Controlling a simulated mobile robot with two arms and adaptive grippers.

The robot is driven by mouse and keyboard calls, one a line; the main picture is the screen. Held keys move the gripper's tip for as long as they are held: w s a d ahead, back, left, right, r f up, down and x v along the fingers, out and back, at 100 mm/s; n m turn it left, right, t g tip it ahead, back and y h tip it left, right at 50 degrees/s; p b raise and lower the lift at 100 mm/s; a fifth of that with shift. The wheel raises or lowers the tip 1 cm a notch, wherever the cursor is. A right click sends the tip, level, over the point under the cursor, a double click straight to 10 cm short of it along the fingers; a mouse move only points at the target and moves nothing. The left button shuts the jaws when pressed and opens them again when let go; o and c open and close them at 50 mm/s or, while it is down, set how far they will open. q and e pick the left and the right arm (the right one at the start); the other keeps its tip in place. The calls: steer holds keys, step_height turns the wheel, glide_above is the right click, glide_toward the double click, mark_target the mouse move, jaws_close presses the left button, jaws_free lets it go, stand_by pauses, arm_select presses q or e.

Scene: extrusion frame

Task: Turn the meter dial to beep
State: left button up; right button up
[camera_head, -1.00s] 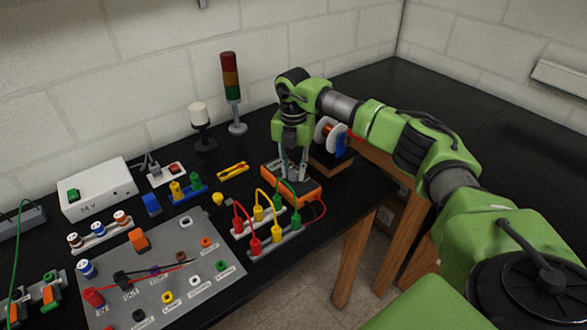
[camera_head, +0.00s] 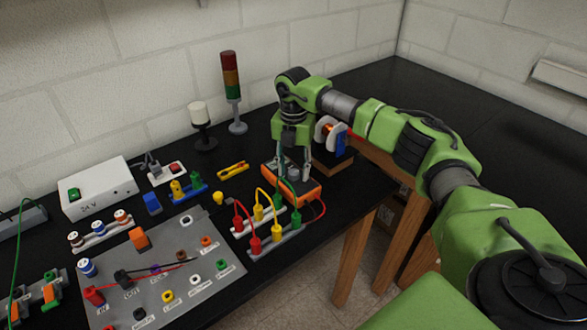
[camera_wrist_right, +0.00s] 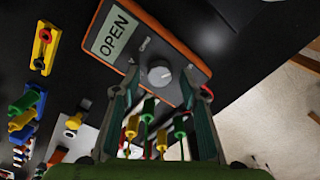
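The meter (camera_head: 318,191) is a dark box with an orange rim near the table's front edge. In the right wrist view its face shows a display (camera_wrist_right: 112,35) reading OPEN and a round grey dial (camera_wrist_right: 160,75) below it. My right gripper (camera_head: 294,172) points down over the meter in the head view. In the right wrist view its two fingers (camera_wrist_right: 160,92) are apart, one on each side of the dial, with a gap between them and it. My left gripper is not in view.
Red, yellow and green plugs with leads (camera_head: 275,232) stand just in front of the meter. A spool-like device (camera_head: 328,138) stands behind it to the right. A grey panel with sockets (camera_head: 208,262) lies to the left. A signal tower (camera_head: 231,85) stands at the back.

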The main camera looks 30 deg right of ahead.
mark_target(294, 173)
steer(key=shift+r, duration=0.1)
step_height(294, 173, up, 12)
stand_by(0.4)
stand_by(0.5)
